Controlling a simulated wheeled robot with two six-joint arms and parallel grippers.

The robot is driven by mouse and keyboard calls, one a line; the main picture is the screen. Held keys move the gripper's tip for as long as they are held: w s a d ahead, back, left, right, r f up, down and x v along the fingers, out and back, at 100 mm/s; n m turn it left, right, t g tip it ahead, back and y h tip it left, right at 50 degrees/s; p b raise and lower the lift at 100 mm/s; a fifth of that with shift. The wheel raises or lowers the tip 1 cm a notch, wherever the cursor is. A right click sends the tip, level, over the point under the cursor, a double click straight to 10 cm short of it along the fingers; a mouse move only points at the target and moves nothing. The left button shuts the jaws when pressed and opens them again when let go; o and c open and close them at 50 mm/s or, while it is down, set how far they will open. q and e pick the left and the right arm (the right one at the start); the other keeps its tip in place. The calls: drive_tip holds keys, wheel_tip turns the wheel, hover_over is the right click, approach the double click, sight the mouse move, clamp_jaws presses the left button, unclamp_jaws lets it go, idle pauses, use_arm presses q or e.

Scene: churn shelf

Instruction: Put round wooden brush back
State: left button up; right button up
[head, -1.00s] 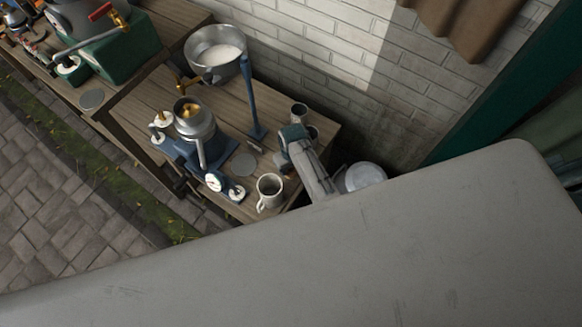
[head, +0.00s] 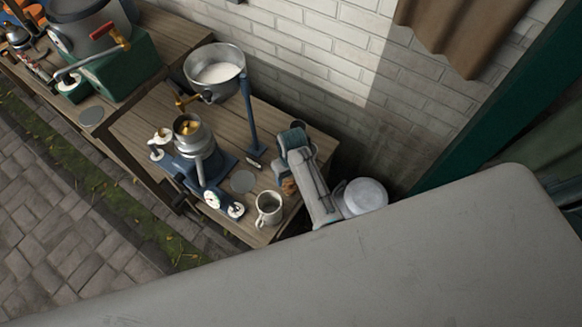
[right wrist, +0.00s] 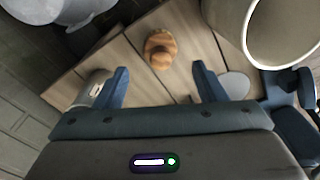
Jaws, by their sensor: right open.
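The round wooden brush (right wrist: 160,48) stands on the wooden bench between and beyond my right fingers in the right wrist view. In the head view, a small brown part of it (head: 289,186) shows beside my right gripper. My right gripper (right wrist: 160,78) is open and empty, with its two blue fingers spread apart and not touching the brush. In the head view, my right gripper (head: 293,143) hangs over the near right end of the bench, its fingertips hidden. My left gripper is not in view.
A white mug (head: 268,208) stands close to the brush; it also shows large in the right wrist view (right wrist: 252,45). A metal cup (right wrist: 97,82) is by one finger. A grey disc (head: 243,181), a blue separator (head: 195,140) and a milk bowl (head: 216,80) share the bench.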

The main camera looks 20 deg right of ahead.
sight(291, 183)
wheel_tip(291, 183, up, 6)
drive_tip(key=shift+s+d, duration=0.1)
idle(0.6)
drive_tip(key=s+d+r+t, duration=0.1)
drive_tip(key=s+d+r, duration=0.3)
drive_tip(key=s, duration=0.4)
drive_tip(key=s+d+r+m+t+h, duration=0.1)
drive_tip(key=s+d+r, duration=0.3)
drive_tip(key=s, duration=0.3)
drive_tip(key=s+d+r+t, duration=0.2)
drive_tip(key=s+d+r, duration=0.2)
drive_tip(key=s, duration=0.4)
wheel_tip(291, 183, down, 34)
drive_tip(key=d+g+b, duration=0.2)
drive_tip(key=d+b, duration=0.1)
drive_tip(key=s+d+f+g+b, duration=0.1)
drive_tip(key=s+f+b, duration=0.1)
drive_tip(key=s+f, duration=1.6)
wheel_tip(291, 183, down, 2)
drive_tip(key=shift+f+m, duration=0.2)
drive_tip(key=shift+m, duration=0.2)
